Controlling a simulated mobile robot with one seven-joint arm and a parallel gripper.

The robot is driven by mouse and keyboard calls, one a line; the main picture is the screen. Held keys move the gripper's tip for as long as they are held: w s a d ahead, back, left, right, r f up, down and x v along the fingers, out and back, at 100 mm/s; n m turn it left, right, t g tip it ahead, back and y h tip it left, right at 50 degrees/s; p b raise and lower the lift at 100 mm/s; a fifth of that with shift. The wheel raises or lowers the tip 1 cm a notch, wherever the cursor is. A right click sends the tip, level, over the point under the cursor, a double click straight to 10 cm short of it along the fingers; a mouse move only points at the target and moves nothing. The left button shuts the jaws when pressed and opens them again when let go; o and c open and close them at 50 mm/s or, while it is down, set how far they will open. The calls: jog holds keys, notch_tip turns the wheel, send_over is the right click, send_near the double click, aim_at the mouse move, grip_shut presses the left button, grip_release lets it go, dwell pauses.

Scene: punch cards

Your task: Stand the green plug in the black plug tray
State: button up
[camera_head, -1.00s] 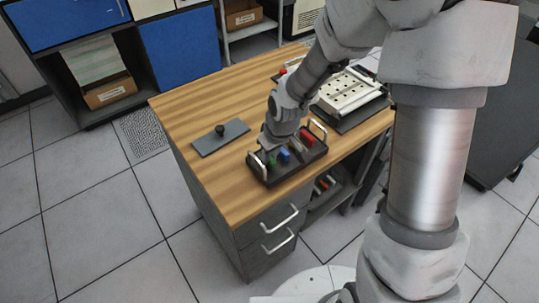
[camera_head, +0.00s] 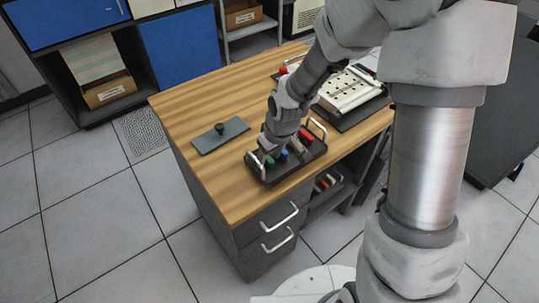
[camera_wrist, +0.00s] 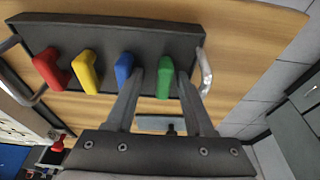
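The green plug (camera_wrist: 165,78) is at the right end of the row in the black plug tray (camera_wrist: 110,34) in the wrist view. In the head view the green plug (camera_head: 269,160) shows small at the tray's near left end. My gripper (camera_wrist: 161,74) is open, its fingers on either side of the green plug with a visible gap. In the head view my gripper (camera_head: 270,150) is low over the tray (camera_head: 270,179). Whether the plug's base is fully seated is hidden.
Blue (camera_wrist: 123,70), yellow (camera_wrist: 86,72) and red (camera_wrist: 51,70) plugs stand in the same tray. The tray has metal handles (camera_wrist: 205,72) at its ends. A grey plate with a black knob (camera_head: 220,137) lies left on the desk; a white punched panel (camera_head: 350,92) is behind.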

jog(key=shift+r, duration=0.15)
jog(key=p+v, duration=0.4)
jog(key=v, duration=1.3)
jog(key=shift+s+p, duration=0.2)
jog(key=shift+p, duration=0.15)
jog(key=shift+d, duration=0.15)
